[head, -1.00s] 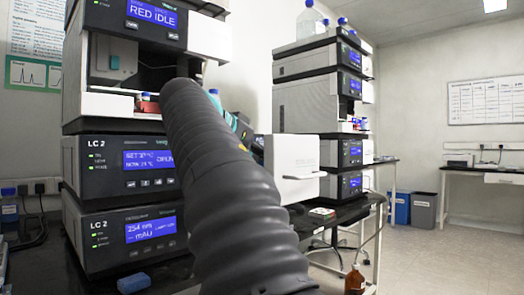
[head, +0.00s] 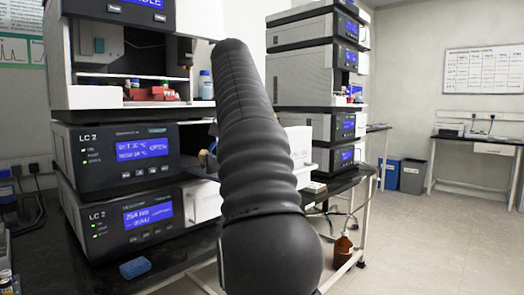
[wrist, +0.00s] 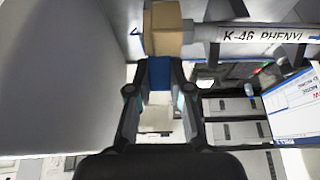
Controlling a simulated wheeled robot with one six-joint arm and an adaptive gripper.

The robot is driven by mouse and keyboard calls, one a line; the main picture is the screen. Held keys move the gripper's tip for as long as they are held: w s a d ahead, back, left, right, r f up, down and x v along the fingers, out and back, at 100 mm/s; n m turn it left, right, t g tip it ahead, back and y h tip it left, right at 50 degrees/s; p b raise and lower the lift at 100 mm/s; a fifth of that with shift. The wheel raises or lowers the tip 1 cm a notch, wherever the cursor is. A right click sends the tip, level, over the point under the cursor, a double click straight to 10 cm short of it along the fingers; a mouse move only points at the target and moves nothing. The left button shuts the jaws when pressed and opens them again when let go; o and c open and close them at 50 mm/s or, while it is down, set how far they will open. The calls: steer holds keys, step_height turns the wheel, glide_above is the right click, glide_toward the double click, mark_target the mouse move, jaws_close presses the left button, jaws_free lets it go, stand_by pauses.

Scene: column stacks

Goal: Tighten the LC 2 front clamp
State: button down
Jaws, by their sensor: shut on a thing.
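In the wrist view my gripper (wrist: 158,88) has its two fingers on either side of a blue piece (wrist: 159,72). It is shut on that blue piece, which sits directly against a tan block (wrist: 164,28). The tan block is at the left end of a pale column (wrist: 262,34) lettered "K-46 PHENYL". The fingers partly hide the blue piece's sides. In the head view the LC 2 stack (head: 86,142) stands at the left.
A second instrument stack (head: 303,80) stands behind, to the right. A blue block (head: 135,268) lies on the black bench at the front left. A brown bottle (head: 343,246) is below the bench. Open floor lies to the right, with bins (head: 413,176) at the back.

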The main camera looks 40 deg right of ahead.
stand_by(0.5)
steer(key=c, duration=1)
jaws_free()
steer(key=shift+d+f, duration=0.1)
steer(key=shift+c, duration=0.2)
steer(key=shift+r, duration=0.2)
steer(key=shift+a+r, duration=0.25)
steer(key=shift+r, duration=0.1)
steer(key=s+a, duration=0.1)
steer(key=a, duration=1.1)
